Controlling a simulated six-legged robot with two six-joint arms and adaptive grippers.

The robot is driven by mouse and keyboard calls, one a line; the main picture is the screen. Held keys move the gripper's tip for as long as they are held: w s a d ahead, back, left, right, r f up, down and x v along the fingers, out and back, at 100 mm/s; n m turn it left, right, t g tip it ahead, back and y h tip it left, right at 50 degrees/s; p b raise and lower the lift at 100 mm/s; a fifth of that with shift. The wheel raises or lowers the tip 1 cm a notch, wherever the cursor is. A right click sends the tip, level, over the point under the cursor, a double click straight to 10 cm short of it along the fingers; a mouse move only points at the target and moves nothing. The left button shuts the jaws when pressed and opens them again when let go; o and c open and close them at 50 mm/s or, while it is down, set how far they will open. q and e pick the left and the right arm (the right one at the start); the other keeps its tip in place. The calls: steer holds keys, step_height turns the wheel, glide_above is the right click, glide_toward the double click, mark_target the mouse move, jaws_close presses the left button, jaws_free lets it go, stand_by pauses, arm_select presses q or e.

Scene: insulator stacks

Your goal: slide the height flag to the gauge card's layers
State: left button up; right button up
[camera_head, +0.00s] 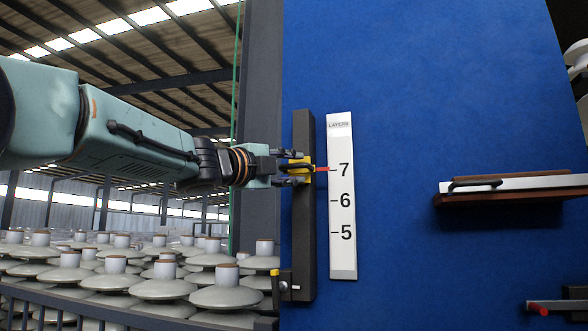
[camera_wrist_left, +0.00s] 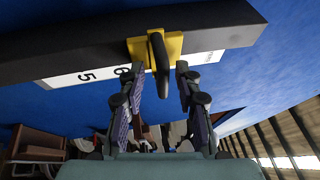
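The height flag is a yellow slider (camera_head: 307,168) with a black handle and a red pointer (camera_head: 322,169). It sits on a dark vertical rail (camera_head: 304,235). The pointer is level with the 7 mark on the white gauge card (camera_head: 342,262), headed LAYERS and marked 7, 6, 5. My left gripper (camera_head: 292,167) is at the slider, its fingers above and below the handle. In the left wrist view, the open fingers (camera_wrist_left: 157,72) stand on either side of the black handle (camera_wrist_left: 160,62), with gaps visible. The yellow slider (camera_wrist_left: 137,48) hides part of the card there. My right gripper is not in view.
The rail and card are on a blue panel (camera_head: 420,90). A brown shelf (camera_head: 490,199) with a white bar juts from the right. A red-tipped bar (camera_head: 545,309) is at lower right. Several insulator stacks (camera_head: 165,283) stand behind a dark railing at lower left.

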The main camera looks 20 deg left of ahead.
arm_select(q)
steer(key=shift+a, duration=0.1)
steer(key=shift+c, duration=0.5)
steer(key=shift+w+d, duration=0.15)
steer(key=shift+d, duration=0.2)
steer(key=c, duration=0.5)
steer(key=shift+c, duration=0.5)
jaws_close()
